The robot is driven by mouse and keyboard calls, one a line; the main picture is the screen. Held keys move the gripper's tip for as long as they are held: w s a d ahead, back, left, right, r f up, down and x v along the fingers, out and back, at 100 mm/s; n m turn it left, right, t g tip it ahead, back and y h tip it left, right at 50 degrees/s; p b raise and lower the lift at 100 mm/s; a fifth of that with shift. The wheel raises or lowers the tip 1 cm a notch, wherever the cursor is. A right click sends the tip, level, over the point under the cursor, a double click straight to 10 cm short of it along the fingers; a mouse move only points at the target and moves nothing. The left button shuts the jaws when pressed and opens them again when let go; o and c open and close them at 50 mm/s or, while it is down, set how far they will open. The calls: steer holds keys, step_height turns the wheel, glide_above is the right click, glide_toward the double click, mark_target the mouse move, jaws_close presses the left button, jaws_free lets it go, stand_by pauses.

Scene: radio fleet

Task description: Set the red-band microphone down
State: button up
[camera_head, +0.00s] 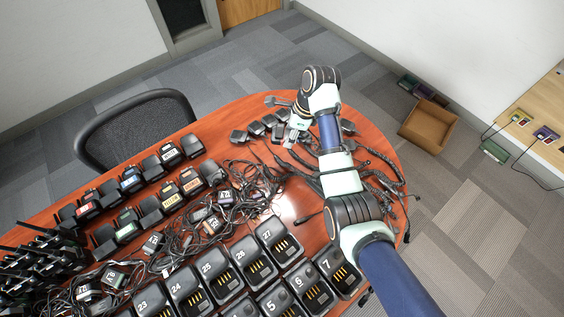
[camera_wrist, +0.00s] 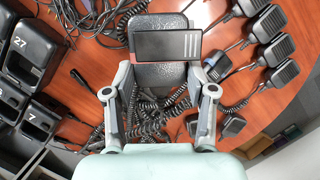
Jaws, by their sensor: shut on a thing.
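My gripper (camera_wrist: 162,76) is shut on a dark, blocky microphone (camera_wrist: 160,24), with one finger on each side. The microphone has a textured black body and a smooth dark panel with pale stripes at its right end. Whether the microphone touches the table is unclear. In the head view my gripper (camera_head: 298,124) is over the table's far right end, and my arm hides part of the area beneath.
Several other microphones (camera_wrist: 279,47) lie in a row to the right, close to the table edge. Numbered chargers (camera_head: 253,259) fill the near side. Labelled radios (camera_head: 131,181) stand at the left. Tangled cables (camera_head: 232,190) cover the middle. A cardboard box (camera_head: 428,126) sits on the floor.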

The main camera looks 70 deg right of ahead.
steer(key=b, duration=0.5)
glide_toward(286, 165)
steer(key=x, duration=0.5)
steer(key=shift+w+f, duration=0.1)
steer(key=shift+w, duration=0.1)
steer(key=shift+f, duration=0.1)
steer(key=shift+f, duration=0.6)
jaws_close()
steer(key=o, duration=1.1)
jaws_free()
steer(key=shift+r, duration=0.1)
